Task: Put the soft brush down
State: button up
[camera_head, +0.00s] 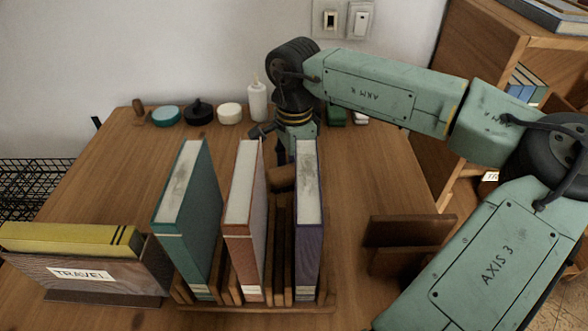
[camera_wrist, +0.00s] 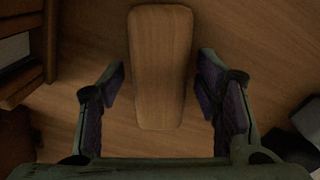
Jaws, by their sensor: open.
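The soft brush (camera_wrist: 160,65) shows in the wrist view as a rounded wooden block on the brown tabletop, its bristles not visible. My gripper (camera_wrist: 161,85) is open, with one finger on each side of the brush and a gap on both sides. In the head view, the brush (camera_head: 283,177) is a small brown shape behind the upright books. My gripper (camera_head: 285,150) is just above it there, pointing down and partly hidden by the books.
A rack (camera_head: 262,306) holds a teal book (camera_head: 184,225), an orange book (camera_head: 244,225) and a purple book (camera_head: 307,225). A box labelled TRAVEL (camera_head: 120,278) is at left, a wooden stand (camera_head: 405,235) at right. A bottle (camera_head: 257,102) and several small items line the back.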

jog(key=shift+r, duration=0.1)
notch_tip(320, 180, up, 12)
jog(key=shift+b, duration=0.4)
jog(key=shift+r, duration=0.15)
dwell(0.3)
